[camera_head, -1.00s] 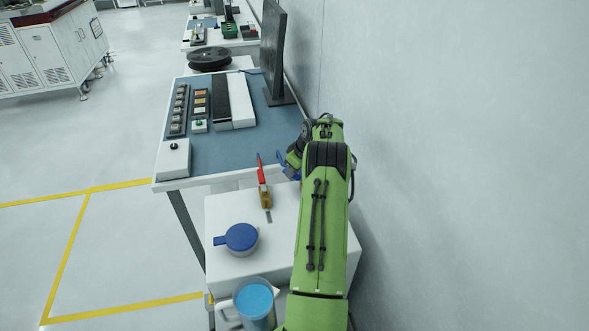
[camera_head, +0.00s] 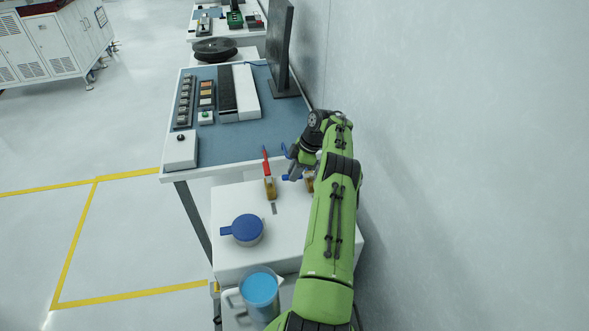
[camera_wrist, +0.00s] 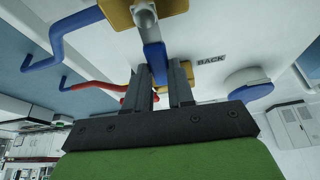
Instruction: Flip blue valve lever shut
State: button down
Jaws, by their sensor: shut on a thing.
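A blue piece (camera_wrist: 153,55) runs from the nut of a brass valve body (camera_wrist: 118,12) in the wrist view, and my gripper (camera_wrist: 160,88) is shut on it. A bent blue lever (camera_wrist: 62,30) shows left of it; I cannot tell whether the two are one part. In the head view the bent blue lever (camera_head: 286,151) rises beside my gripper (camera_head: 292,174), with the held blue piece low at its fingers. A red lever (camera_head: 266,160) stands upright on a brass valve (camera_head: 270,188) to the left. My arm hides much of the blue valve.
A white box (camera_head: 235,265) bears the valves and a blue-lidded round part (camera_head: 246,229). A jug of blue liquid (camera_head: 260,288) stands in front. A table (camera_head: 225,142) with switch boxes and a monitor (camera_head: 281,45) lies behind. The wall is close on the right; open floor is left.

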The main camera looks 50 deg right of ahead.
jog(key=shift+s+a+n, duration=0.15)
jog(key=shift+s+n, duration=0.05)
jog(key=shift+n, duration=0.3)
jog(key=c, duration=1)
grip_release()
jog(key=shift+o, duration=0.2)
jog(key=p+v, duration=0.1)
jog(key=v, duration=0.6)
jog(key=shift+r+p, duration=0.25)
jog(key=shift+p, duration=0.15)
jog(key=shift+f, duration=0.1)
